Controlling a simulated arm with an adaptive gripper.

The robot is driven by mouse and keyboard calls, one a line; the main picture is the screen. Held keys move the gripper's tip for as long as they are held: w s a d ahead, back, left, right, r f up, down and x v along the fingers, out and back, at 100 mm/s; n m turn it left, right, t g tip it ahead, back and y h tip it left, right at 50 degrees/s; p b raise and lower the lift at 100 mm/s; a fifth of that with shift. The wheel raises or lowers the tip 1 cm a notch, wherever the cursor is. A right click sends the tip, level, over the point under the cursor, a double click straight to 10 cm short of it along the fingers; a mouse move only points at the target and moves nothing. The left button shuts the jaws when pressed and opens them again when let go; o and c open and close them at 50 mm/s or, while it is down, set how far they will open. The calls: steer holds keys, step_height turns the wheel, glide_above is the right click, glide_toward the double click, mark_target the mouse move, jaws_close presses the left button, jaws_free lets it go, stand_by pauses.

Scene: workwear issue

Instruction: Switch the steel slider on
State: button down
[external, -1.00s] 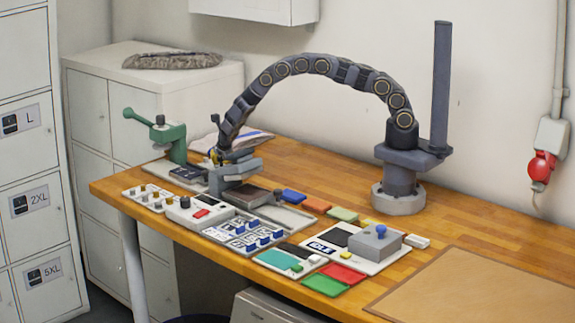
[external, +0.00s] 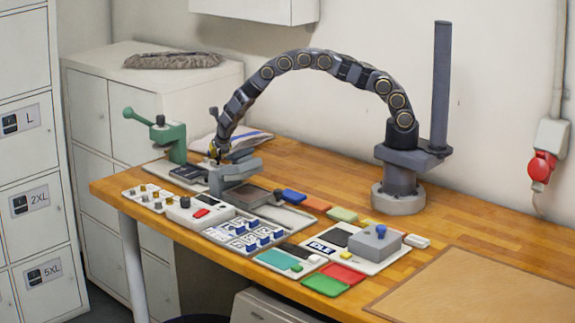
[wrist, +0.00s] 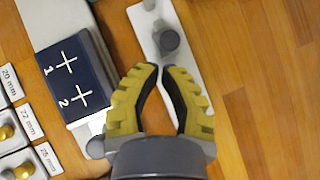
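My gripper (wrist: 160,68) has yellow ribbed fingers with dark inner pads. Its fingertips meet or almost meet, with nothing visible between them. Just beyond the tips in the wrist view, a round dark grey knob (wrist: 169,41) stands on a narrow white plate (wrist: 192,88). A grey ball-shaped knob (wrist: 95,148) is left of the finger bases, partly hidden by the gripper. I cannot tell for sure which of these is the steel slider. In the external view my gripper (external: 214,158) is at the far left of the bench, behind a grey block (external: 236,172).
A dark block marked 1 and 2 (wrist: 72,75) lies left of my fingers. A panel labelled in millimetres (wrist: 30,150) has brass knobs. A green clamp (external: 168,138) stands close by. Bare wood (wrist: 265,90) lies right of the white plate.

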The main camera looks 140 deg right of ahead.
steer(key=v, duration=0.6)
steer(key=shift+a+r, duration=0.2)
steer(key=shift+r, duration=0.05)
steer(key=shift+w, duration=0.1)
steer(key=w+a+r+m+t+y, duration=0.1)
steer(key=w+a+r+m, duration=0.1)
steer(key=a+r, duration=0.45)
steer(key=w+a+r+m+y, duration=0.1)
steer(key=a+r+m, duration=0.2)
steer(key=a, duration=0.7)
steer(key=w+a+r+m+t, duration=0.1)
steer(key=w+a+r+m, duration=0.1)
steer(key=a+r, duration=0.45)
steer(key=s+a+r+m+y, duration=0.1)
steer(key=s+a+m, duration=0.1)
steer(key=s+a, duration=0.3)
steer(key=s+a+r+m+y, duration=0.1)
steer(key=s+a, duration=0.5)
steer(key=a, duration=0.7)
steer(key=s+a+r+m+y, duration=0.1)
steer(key=s+a+m+y, duration=0.1)
steer(key=s+a, duration=0.3)
steer(key=a+y, duration=0.1)
steer(key=a, duration=0.3)
steer(key=shift+s+m, duration=0.15)
steer(key=shift+m, duration=0.15)
